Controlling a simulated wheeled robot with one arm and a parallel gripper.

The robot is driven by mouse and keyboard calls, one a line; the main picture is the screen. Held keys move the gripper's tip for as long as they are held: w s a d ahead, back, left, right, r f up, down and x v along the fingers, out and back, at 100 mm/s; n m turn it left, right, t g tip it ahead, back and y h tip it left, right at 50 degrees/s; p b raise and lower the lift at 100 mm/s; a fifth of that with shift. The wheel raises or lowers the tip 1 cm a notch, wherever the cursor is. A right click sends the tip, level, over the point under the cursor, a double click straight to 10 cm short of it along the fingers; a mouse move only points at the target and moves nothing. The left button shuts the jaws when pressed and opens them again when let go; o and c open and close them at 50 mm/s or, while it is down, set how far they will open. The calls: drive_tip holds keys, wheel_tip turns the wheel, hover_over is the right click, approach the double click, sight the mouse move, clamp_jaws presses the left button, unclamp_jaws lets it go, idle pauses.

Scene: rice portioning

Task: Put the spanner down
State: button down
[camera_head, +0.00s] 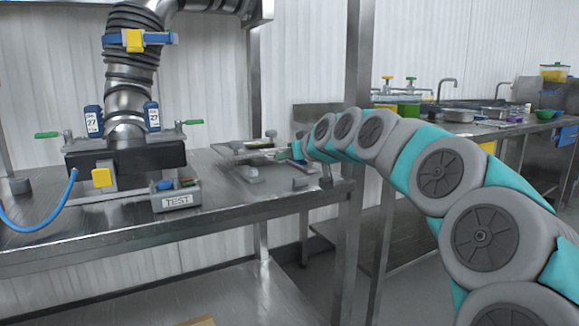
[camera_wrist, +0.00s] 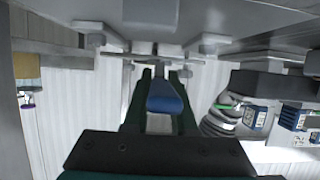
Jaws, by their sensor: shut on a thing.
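My gripper (camera_wrist: 160,80) shows in the wrist view with its dark fingers closed around the spanner (camera_wrist: 166,97), whose blue handle is in view between them. In the head view my gripper (camera_head: 290,151) is at the far end of my arm, low over the right end of the steel table (camera_head: 240,195). The spanner is too small and too hidden there to make out. I cannot tell whether it touches the surface below it.
A grey fixture (camera_head: 245,152) stands close beside my gripper. To the left are a black machine with a ribbed pipe (camera_head: 130,90) and a box marked TEST (camera_head: 176,197). A steel post (camera_head: 352,150) rises at the table's right end.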

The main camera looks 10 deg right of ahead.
sight(290, 179)
drive_tip(key=shift+w+d+f, duration=0.1)
drive_tip(key=shift+w+d, duration=0.1)
drive_tip(key=shift+w, duration=0.35)
drive_tip(key=shift+w+d, duration=0.15)
drive_tip(key=shift+w, duration=0.4)
drive_tip(key=shift+f+p, duration=0.3)
drive_tip(key=shift+f, duration=1.5)
drive_tip(key=shift+f, duration=0.2)
drive_tip(key=c, duration=0.7)
unclamp_jaws()
drive_tip(key=shift+r, duration=0.1)
drive_tip(key=shift+r, duration=0.15)
drive_tip(key=b+v, duration=0.1)
drive_tip(key=v, duration=1.1)
